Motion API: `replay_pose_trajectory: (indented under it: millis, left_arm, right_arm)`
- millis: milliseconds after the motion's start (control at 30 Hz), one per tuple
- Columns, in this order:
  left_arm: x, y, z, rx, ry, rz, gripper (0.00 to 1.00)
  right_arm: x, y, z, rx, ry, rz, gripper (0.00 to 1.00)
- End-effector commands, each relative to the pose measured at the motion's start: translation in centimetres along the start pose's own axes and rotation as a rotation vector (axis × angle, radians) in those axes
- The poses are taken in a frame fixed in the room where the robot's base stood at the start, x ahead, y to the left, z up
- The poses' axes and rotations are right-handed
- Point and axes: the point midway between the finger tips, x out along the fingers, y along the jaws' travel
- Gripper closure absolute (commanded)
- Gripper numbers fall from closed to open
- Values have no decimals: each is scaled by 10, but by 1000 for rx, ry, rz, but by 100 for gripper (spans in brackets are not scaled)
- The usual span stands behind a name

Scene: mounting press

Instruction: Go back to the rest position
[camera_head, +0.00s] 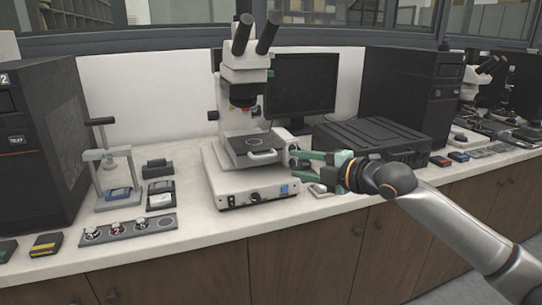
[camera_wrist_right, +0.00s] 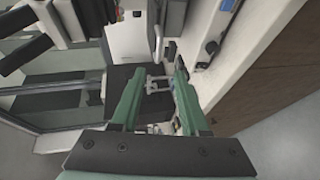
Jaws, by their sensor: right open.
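My right gripper (camera_head: 308,167) reaches in from the right in the head view, just right of the white microscope. Its green fingers point left, toward the microscope's side. In the right wrist view the two green fingers (camera_wrist_right: 158,88) are spread apart, with no object held between them. My left gripper is not in the head view. The mounting press (camera_head: 110,180) stands on the bench at the left, with a blue piece in it.
The microscope (camera_head: 243,120) stands close to my right gripper's fingers. A black case (camera_head: 372,138) lies behind my right gripper. A tray with small round parts (camera_head: 118,229) lies at the front left. The white bench top is clear before the microscope's left side.

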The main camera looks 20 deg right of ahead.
Motion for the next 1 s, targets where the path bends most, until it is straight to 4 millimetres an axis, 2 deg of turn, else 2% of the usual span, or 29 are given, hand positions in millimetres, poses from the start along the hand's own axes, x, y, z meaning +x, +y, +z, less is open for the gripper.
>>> replay_pose_trajectory:
  millis: [67, 167, 267, 433, 633, 767, 900, 1000]
  left_arm:
    - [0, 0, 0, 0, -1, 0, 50]
    - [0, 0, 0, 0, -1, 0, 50]
    - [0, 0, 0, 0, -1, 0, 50]
    - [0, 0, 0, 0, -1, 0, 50]
    - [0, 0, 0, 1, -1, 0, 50]
    - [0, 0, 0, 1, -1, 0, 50]
    - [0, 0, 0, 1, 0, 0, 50]
    - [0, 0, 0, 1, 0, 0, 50]
  right_arm:
    - [0, 0, 0, 1, 0, 0, 55]
    - [5, -12, -5, 27, 7, -12, 55]
    - [15, -45, -18, 102, 23, -42, 55]
    - [29, -136, -56, 340, 44, -121, 55]
    - [21, -239, -103, 664, 14, -199, 55]
    - [3, -300, -130, 883, -43, -244, 55]
    - [-27, -361, -157, 1116, -138, -282, 55]
    - [-52, -396, -172, 1265, -220, -298, 55]
